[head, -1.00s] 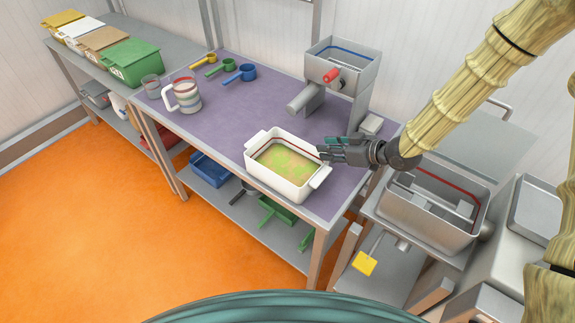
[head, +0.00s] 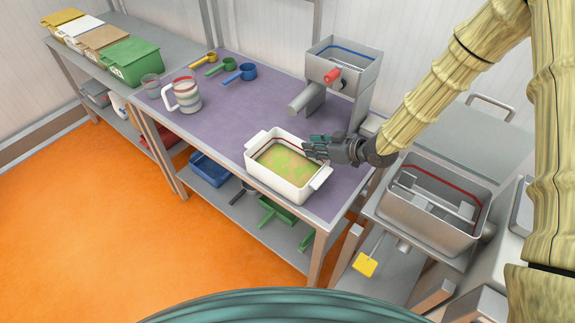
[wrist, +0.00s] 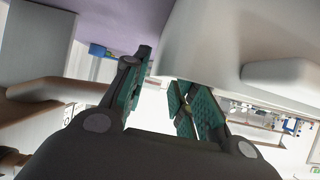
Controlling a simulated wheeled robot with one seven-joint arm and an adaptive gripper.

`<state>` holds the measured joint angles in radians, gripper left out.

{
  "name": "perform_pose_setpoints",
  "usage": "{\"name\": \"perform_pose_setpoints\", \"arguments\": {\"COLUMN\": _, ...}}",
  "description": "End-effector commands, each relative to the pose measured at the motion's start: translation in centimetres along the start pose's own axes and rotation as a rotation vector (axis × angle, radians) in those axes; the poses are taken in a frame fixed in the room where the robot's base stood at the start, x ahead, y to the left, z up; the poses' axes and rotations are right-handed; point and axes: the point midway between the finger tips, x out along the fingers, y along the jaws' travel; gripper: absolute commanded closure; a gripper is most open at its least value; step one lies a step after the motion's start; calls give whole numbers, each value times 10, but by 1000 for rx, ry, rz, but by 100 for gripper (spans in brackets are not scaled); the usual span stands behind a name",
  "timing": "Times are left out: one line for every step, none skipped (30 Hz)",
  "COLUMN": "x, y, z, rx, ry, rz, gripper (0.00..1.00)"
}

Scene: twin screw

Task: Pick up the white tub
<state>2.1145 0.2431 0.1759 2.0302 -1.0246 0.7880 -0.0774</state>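The white tub (head: 290,186) sits upright on the purple table top in the head view, with a handle at each end and a mottled yellow-green filling (head: 282,164). My gripper (head: 316,147) is at its far right wall, level with the rim. The fingers are spread, one beyond the other, with a gap between them. In the wrist view the tub's white wall (wrist: 225,40) fills the upper right, close ahead of my gripper (wrist: 163,78). I cannot tell whether a finger touches it.
A grey machine (head: 343,70) with a red knob stands behind the tub on the purple table (head: 228,120). A metal bin (head: 432,213) stands at the right. The table's middle is clear.

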Motion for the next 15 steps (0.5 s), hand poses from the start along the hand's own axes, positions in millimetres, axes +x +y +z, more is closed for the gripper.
{"name": "perform_pose_setpoints", "arguments": {"x": 2, "y": 0, "z": -2, "rx": -1, "ry": 0, "rz": -1, "gripper": 72}}
{"name": "perform_pose_setpoints", "arguments": {"x": 4, "y": 0, "z": -3, "rx": -1, "ry": 0, "rz": -1, "gripper": 72}}
{"name": "perform_pose_setpoints", "arguments": {"x": 8, "y": 0, "z": -5, "rx": -1, "ry": -1, "rz": -1, "gripper": 72}}
{"name": "perform_pose_setpoints", "arguments": {"x": 11, "y": 0, "z": -6, "rx": -1, "ry": -1, "rz": -2, "gripper": 72}}
{"name": "perform_pose_setpoints", "arguments": {"x": 14, "y": 1, "z": -7, "rx": -1, "ry": -1, "rz": -2, "gripper": 72}}
{"name": "perform_pose_setpoints", "arguments": {"x": 19, "y": 2, "z": -9, "rx": -1, "ry": -1, "rz": -1, "gripper": 72}}
{"name": "perform_pose_setpoints", "arguments": {"x": 22, "y": 2, "z": -9, "rx": -1, "ry": -1, "rz": -1, "gripper": 72}}
{"name": "perform_pose_setpoints", "arguments": {"x": 26, "y": 2, "z": -10, "rx": -1, "ry": -2, "rz": -2, "gripper": 72}}
{"name": "perform_pose_setpoints", "arguments": {"x": 31, "y": 3, "z": -10, "rx": -1, "ry": -1, "rz": -2, "gripper": 72}}
{"name": "perform_pose_setpoints", "arguments": {"x": 35, "y": 3, "z": -10, "rx": -1, "ry": -1, "rz": -1, "gripper": 72}}
{"name": "perform_pose_setpoints", "arguments": {"x": 38, "y": 2, "z": -9, "rx": 0, "ry": -1, "rz": -1, "gripper": 72}}
{"name": "perform_pose_setpoints", "arguments": {"x": 41, "y": 3, "z": -9, "rx": 0, "ry": -1, "rz": -1, "gripper": 72}}
{"name": "perform_pose_setpoints", "arguments": {"x": 43, "y": 3, "z": -9, "rx": 0, "ry": -1, "rz": -1, "gripper": 72}}
{"name": "perform_pose_setpoints", "arguments": {"x": 45, "y": 3, "z": -9, "rx": 0, "ry": -1, "rz": 0, "gripper": 72}}
{"name": "perform_pose_setpoints", "arguments": {"x": 48, "y": 3, "z": -9, "rx": -1, "ry": 0, "rz": 0, "gripper": 72}}
